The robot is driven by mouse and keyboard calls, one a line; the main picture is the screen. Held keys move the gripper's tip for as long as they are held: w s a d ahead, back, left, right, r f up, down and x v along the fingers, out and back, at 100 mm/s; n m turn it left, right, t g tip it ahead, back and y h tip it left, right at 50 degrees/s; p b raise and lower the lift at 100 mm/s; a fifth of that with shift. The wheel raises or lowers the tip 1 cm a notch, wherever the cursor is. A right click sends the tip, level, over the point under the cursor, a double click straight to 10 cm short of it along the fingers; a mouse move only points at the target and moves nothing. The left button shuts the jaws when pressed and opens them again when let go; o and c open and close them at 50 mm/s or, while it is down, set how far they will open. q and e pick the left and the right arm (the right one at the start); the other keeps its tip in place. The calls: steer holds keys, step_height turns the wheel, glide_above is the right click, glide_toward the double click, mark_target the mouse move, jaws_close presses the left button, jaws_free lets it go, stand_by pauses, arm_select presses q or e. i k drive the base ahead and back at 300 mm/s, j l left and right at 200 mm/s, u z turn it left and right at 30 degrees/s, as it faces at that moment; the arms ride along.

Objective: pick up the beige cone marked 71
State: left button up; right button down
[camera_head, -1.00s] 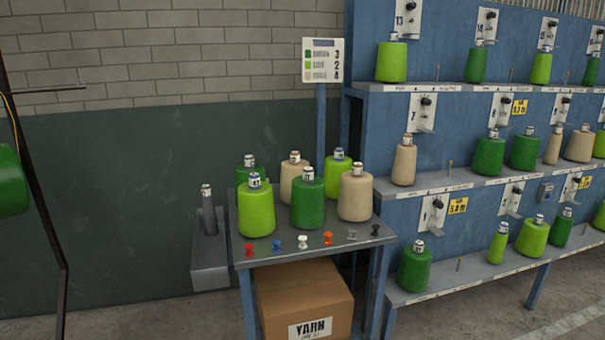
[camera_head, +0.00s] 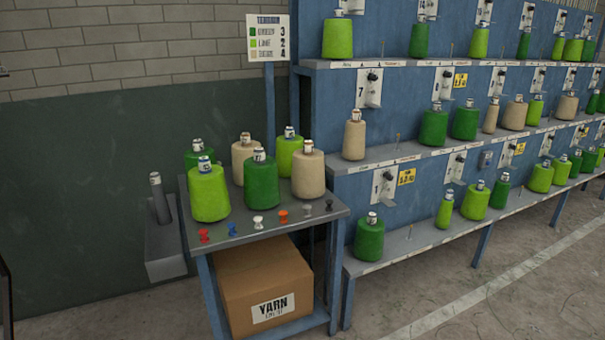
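Two beige cones stand on the grey side table, one at the back (camera_head: 244,155) and one at the front right (camera_head: 308,177). More beige cones stand on the middle shelf of the blue rack: one at its left end (camera_head: 354,140), a slim one (camera_head: 491,119), a wider one beside it (camera_head: 515,115) and one farther right (camera_head: 566,107). Their top labels are too small to read, so I cannot tell which is marked 71. Neither of my grippers is in view.
The side table (camera_head: 336,212) also holds green and lime cones, with coloured pegs along its front. A YARN box (camera_head: 262,285) sits underneath. A grey bracket with a post (camera_head: 164,250) is to its left. Bare floor lies before the blue rack (camera_head: 325,110).

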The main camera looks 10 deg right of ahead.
mark_target(308, 168)
steer(key=i+z, duration=0.3)
steer(key=i, duration=0.2)
steer(key=i+j+z, duration=0.1)
steer(key=i+z, duration=0.15)
steer(key=i, duration=0.25)
